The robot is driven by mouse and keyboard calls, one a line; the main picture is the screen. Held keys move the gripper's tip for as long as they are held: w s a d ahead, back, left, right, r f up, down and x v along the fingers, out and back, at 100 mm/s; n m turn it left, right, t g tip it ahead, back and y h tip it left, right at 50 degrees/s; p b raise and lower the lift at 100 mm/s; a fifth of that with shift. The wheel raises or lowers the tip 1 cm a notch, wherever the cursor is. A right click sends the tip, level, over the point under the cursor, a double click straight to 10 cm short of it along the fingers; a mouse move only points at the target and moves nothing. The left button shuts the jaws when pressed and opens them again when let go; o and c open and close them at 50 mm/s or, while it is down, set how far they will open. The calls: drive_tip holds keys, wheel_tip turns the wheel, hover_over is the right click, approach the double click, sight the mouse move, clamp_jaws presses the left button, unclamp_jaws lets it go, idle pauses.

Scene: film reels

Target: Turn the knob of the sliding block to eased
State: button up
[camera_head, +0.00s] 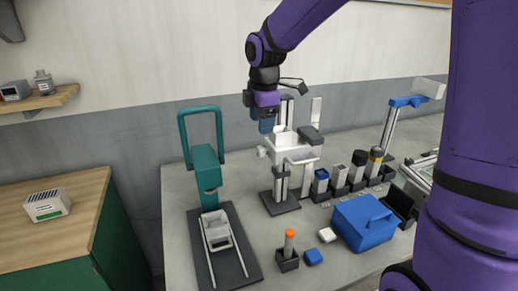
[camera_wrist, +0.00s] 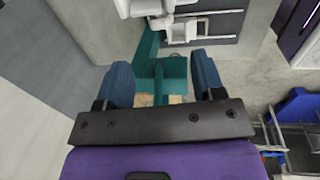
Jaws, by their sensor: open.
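My gripper (camera_head: 267,127) hangs at the back of the bench with its blue fingers pointing down. It is open, with no object clearly held. A white block (camera_head: 292,152) on a grey post stand is close below and right of it; contact cannot be told. A small white knob-like part (camera_head: 262,151) shows at that block's left side. A teal press-like frame (camera_head: 206,165) stands to the left, with a white carriage (camera_head: 216,230) on two rails. In the wrist view, teal parts (camera_wrist: 172,68) show between the spread fingers (camera_wrist: 163,82). No knob marking is legible.
A blue box (camera_head: 362,222), an orange-topped cylinder in a dark holder (camera_head: 288,258) and a small blue block (camera_head: 313,257) stand at the front. Several capped cylinders line the right. A wooden-topped cabinet (camera_head: 50,210) is at left. Bare bench (camera_head: 180,190) shows at left.

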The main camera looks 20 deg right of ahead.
sight(259, 149)
drive_tip(key=f, duration=0.3)
drive_tip(key=w+f, duration=0.1)
drive_tip(key=f, duration=0.5)
drive_tip(key=shift+w+f, duration=0.15)
drive_tip(key=shift+f, duration=0.25)
drive_tip(key=c, duration=0.9)
